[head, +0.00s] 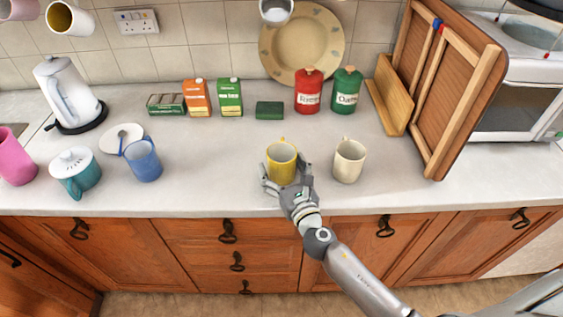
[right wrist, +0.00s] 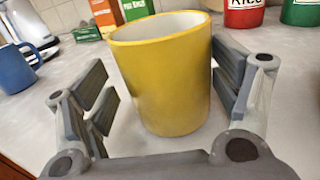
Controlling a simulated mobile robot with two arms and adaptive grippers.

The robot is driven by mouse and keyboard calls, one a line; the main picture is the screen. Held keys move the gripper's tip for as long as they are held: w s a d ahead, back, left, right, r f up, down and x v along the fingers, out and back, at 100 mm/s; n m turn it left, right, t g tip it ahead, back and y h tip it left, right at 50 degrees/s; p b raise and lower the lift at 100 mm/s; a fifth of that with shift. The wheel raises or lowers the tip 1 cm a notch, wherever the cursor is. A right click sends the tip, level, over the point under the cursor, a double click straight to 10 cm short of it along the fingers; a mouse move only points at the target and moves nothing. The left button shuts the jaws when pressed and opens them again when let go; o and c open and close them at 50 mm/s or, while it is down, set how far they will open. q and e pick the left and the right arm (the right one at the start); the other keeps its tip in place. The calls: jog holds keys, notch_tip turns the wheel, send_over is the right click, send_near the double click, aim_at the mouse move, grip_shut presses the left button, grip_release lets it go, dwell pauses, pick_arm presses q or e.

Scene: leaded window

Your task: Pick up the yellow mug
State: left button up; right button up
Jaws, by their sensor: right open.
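The yellow mug (head: 282,165) stands upright on the worktop near its front edge in the head view. Its handle points to the back, away from me. My right gripper (head: 287,178) is open at the mug's near side, with one finger on each side of it. In the right wrist view the yellow mug (right wrist: 165,80) stands between the two open fingers, with a gap on the left and a much smaller one on the right. I cannot tell whether the right finger touches it. My left gripper is not in view.
A cream mug (head: 349,160) stands close on the right of my gripper. A blue mug (head: 143,160), a teal lidded pot (head: 76,173) and a pink vessel (head: 15,160) stand to the left. A green sponge (head: 269,110) and canisters (head: 308,92) are behind. The worktop between blue and yellow mugs is clear.

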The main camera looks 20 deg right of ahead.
aim_at(277, 153)
jog(key=w, duration=0.3)
jog(key=shift+w+d+r, duration=0.1)
jog(key=shift+w+d, duration=0.1)
jog(key=shift+w, duration=0.7)
jog(key=shift+c, duration=0.6)
jog(key=shift+s, duration=0.1)
jog(key=shift+c, duration=1.3)
jog(key=c, duration=0.7)
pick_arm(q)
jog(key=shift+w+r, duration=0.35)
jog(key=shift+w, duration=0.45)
pick_arm(e)
jog(key=shift+c, duration=0.3)
